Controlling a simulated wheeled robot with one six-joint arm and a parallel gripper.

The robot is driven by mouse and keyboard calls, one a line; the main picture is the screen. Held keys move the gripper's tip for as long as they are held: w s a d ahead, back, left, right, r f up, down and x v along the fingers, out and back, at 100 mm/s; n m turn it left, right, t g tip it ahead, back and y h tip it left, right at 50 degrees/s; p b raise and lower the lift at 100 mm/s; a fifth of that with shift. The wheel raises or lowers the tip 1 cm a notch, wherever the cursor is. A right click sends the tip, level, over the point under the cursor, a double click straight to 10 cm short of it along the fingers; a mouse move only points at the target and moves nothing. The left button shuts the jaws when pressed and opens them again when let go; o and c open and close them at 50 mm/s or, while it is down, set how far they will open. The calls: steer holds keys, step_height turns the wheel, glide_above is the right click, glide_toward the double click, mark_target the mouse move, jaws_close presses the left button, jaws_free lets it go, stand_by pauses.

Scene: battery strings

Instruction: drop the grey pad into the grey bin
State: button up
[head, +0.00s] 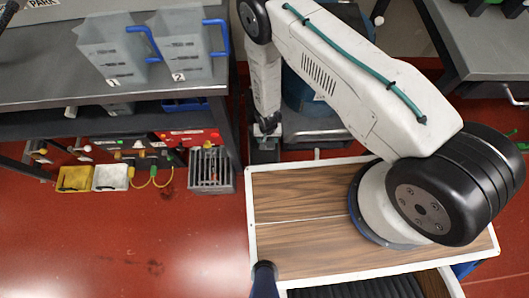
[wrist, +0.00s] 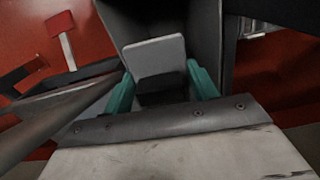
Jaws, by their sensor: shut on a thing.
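The grey pad (wrist: 155,55) is a light grey flat piece, held between the two teal fingers of my gripper (wrist: 162,88) in the wrist view. My gripper is shut on it. Dark grey walls (wrist: 205,35) stand behind and beside the pad in the wrist view. They look like the inside of the grey bin, but I cannot tell for sure. In the head view my gripper (head: 266,126) hangs low beside the bench leg, above a dark grey box shape (head: 263,152). The pad cannot be made out there.
A bench (head: 60,85) at the left carries two clear jugs (head: 110,48) with blue handles. A yellow box (head: 75,178), a white box (head: 110,177) and a slatted grey crate (head: 211,170) are below. A blue barrel (head: 305,92) stands behind my arm. Red floor is clear at lower left.

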steer(key=shift+f, duration=1.45)
steer(key=o, duration=1.2)
steer(key=shift+d, duration=0.1)
steer(key=shift+r, duration=3.95)
